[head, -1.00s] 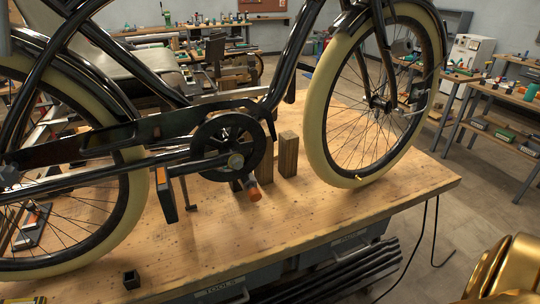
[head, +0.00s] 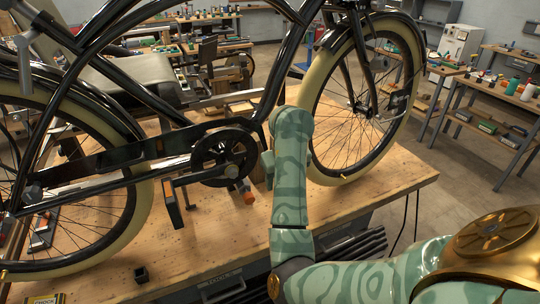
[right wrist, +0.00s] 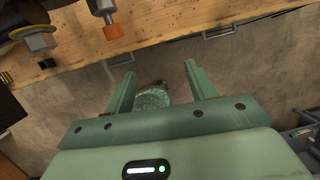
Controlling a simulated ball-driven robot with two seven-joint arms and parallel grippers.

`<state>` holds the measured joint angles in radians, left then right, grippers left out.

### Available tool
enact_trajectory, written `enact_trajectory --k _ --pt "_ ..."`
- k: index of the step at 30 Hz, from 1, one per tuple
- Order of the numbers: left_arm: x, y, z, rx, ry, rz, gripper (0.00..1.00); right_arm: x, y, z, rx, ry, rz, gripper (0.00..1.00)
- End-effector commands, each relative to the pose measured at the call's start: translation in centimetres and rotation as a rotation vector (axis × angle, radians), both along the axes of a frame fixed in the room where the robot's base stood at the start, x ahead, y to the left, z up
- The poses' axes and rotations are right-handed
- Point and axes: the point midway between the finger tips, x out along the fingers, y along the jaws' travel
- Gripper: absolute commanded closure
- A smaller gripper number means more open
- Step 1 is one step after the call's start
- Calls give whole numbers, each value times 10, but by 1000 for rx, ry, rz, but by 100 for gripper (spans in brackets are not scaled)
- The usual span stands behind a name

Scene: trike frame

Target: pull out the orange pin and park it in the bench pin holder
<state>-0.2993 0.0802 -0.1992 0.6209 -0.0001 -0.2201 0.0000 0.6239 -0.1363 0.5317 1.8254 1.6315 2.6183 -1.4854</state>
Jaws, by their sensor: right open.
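The orange pin (head: 247,197) sticks out below the crank of the trike frame, its orange end toward me. It also shows in the right wrist view (right wrist: 113,31), up and left of my fingertips. A small dark square block with an opening, seemingly the bench pin holder (head: 141,275), stands near the bench's front edge, left of the pin. My right gripper (right wrist: 160,70) is open and empty, apart from the pin. In the head view, my right arm reaches up just right of the pin, and its fingers are not clear. My left gripper is not in view.
The trike's black frame and cream-tyred wheels (head: 322,150) stand over the wooden bench (head: 210,245). A pedal (head: 172,203) hangs left of the crank. A labelled box (head: 45,299) shows at the lower left. The bench front between pin and holder is clear.

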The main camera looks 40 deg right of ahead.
Motion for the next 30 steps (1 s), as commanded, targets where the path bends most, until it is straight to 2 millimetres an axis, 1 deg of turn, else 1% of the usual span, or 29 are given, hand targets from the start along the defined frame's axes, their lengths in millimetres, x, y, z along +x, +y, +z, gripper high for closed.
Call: enact_trajectory --k 1,3,6,8,11,14,18,21,27,30 --pt "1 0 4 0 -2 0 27 8 11 19 72 -72 15 44" --pt "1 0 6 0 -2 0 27 15 22 35 147 -143 39 44" --pt "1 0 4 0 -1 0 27 20 31 43 197 -191 57 44" --pt "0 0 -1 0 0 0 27 22 32 40 206 -198 61 44" --pt "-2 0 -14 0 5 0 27 27 34 26 206 -196 62 44" --pt "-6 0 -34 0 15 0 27 35 35 5 206 -193 63 44" --pt "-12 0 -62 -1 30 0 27 49 39 -28 205 -189 61 44" --pt "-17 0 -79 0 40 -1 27 59 41 -49 205 -188 62 44" --pt "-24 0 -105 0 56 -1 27 75 44 -84 203 -189 60 44" --pt "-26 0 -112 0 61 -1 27 81 46 -94 204 -190 60 44"
